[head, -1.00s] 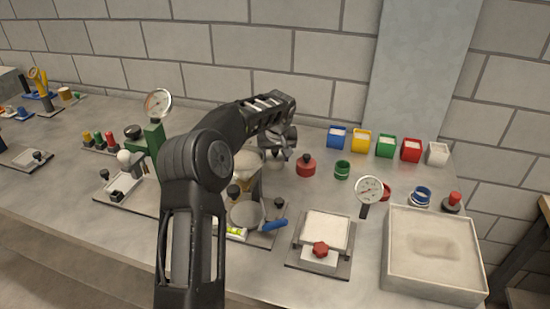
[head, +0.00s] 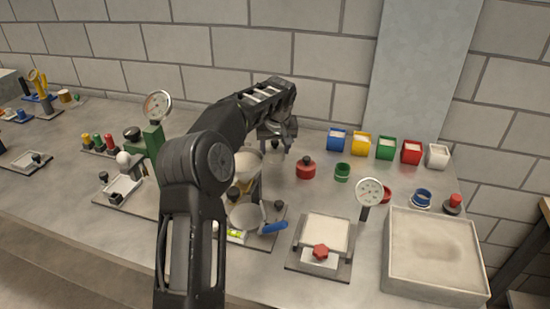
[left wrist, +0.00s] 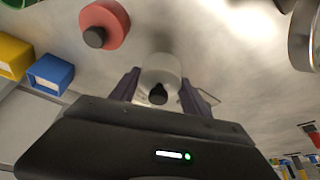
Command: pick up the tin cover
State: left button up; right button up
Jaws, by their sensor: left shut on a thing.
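The tin cover (left wrist: 160,70) is a pale grey, round piece with a dark knob (left wrist: 158,95). In the left wrist view it sits between the two fingers of my left gripper (left wrist: 160,86), which is shut on it. In the head view my left gripper (head: 277,146) is at the back of the bench, pointing down. The tin cover shows there only in small part below the fingers and looks held just above the bench. My right gripper is in neither view.
A red lidded pot (head: 306,170) stands close to the right, also in the left wrist view (left wrist: 105,24). A green ring (head: 342,172) and several coloured bins (head: 361,143) lie further right. A funnel stand (head: 247,163) is close in front. A sandbox (head: 433,287) is at the right.

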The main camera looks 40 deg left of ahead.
aim_at(275, 142)
pick_arm(q)
notch_tip(275, 142, up, 6)
dwell(0.6)
